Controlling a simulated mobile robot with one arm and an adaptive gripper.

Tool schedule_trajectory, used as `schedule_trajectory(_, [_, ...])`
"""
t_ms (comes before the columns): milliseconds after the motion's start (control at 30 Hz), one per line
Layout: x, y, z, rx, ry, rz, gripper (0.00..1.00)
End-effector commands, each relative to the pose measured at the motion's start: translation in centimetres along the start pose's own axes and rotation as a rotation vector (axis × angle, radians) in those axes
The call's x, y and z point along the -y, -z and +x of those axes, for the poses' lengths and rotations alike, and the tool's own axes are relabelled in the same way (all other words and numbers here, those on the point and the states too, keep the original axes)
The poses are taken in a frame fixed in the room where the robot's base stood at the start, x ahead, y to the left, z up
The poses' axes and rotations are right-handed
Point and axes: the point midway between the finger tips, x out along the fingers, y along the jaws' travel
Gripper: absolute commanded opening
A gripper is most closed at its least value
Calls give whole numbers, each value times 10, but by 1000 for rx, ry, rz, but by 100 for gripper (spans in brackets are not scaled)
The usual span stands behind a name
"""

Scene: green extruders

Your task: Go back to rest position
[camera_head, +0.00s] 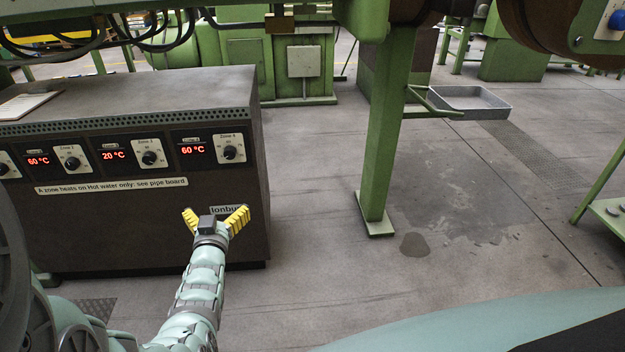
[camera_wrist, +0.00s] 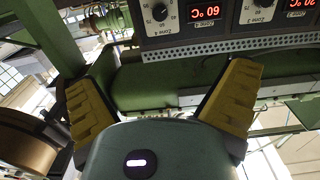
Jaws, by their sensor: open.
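My gripper (camera_head: 216,217) is open and empty, its two yellow fingers spread apart. In the head view it shows in front of the lower right part of a dark control cabinet (camera_head: 130,235). In the wrist view the yellow fingers of my gripper (camera_wrist: 158,100) stand wide apart with nothing between them. The cabinet front carries several round knobs, one of them the Zone 4 knob (camera_head: 229,152), and red displays reading 60 °C, 20 °C and 60 °C. The cabinet also shows upside down at the top of the wrist view (camera_wrist: 230,45).
A green post (camera_head: 383,140) stands on the floor right of the cabinet. A grey tray (camera_head: 470,101) is held on a green bracket behind it. Green machinery (camera_head: 300,60) stands at the back. The floor (camera_head: 320,200) between cabinet and post is clear.

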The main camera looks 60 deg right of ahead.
Motion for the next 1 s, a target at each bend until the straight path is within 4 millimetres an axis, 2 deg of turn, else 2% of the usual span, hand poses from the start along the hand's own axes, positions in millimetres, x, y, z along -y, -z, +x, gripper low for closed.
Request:
schedule_trajectory(467, [0, 0, -1, 1, 0, 0, 100])
schedule_trajectory(633, [0, 0, -7, 4, 1, 0, 100])
schedule_trajectory(767, [1, 2, -21, 7, 2, 1, 100])
schedule_trajectory(1000, [1, 3, -66, 7, 3, 0, 100])
